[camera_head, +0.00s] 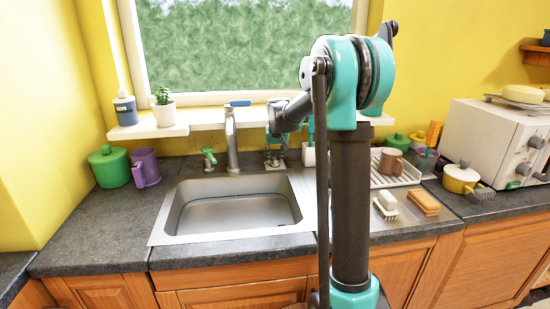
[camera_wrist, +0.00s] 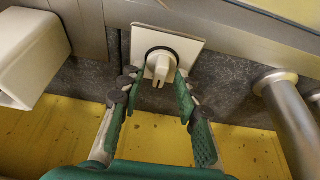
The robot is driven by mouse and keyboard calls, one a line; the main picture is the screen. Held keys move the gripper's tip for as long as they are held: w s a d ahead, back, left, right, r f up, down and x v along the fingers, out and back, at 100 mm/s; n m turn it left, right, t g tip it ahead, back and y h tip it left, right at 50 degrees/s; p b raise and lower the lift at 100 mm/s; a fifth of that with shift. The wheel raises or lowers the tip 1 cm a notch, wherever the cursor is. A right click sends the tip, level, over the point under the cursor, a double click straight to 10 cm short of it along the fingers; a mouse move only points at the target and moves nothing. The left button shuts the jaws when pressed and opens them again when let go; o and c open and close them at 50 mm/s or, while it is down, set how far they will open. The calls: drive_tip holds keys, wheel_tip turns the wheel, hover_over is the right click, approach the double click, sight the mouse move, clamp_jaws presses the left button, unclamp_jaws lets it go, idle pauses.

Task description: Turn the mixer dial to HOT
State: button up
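The mixer dial (camera_wrist: 160,65) is a white knob with a dark ring around its base, set on a pale square plate (camera_wrist: 192,28) in the wrist view. My gripper (camera_wrist: 158,80) has its two green fingers open, one on each side of the knob. The fingertips are close to the knob's sides; I cannot tell whether they touch it. No HOT mark is readable on the plate. In the head view my gripper (camera_head: 275,145) is at the back of the counter, right of the tap, and the dial there is too small and covered to make out.
The metal tap (camera_head: 231,140) stands close to the left of my gripper, behind the sink (camera_head: 173,222). A small green-handled item (camera_head: 208,157) is further left. A white windowsill shelf (camera_head: 190,122) runs above. A drying rack (camera_head: 409,174) with a brown mug (camera_head: 391,162) is right.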

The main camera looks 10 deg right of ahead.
clamp_jaws()
drive_tip(key=shift+m, duration=0.3)
drive_tip(key=m+h, duration=0.2)
drive_tip(key=m, duration=0.2)
drive_tip(key=shift+a, duration=0.2)
drive_tip(key=m, duration=0.2)
drive_tip(key=m+g+h, duration=0.1)
drive_tip(key=m, duration=0.2)
drive_tip(key=shift+w+h, duration=0.15)
drive_tip(key=shift+h, duration=0.15)
drive_tip(key=shift+m+g, duration=0.3)
drive_tip(key=shift+m, duration=0.2)
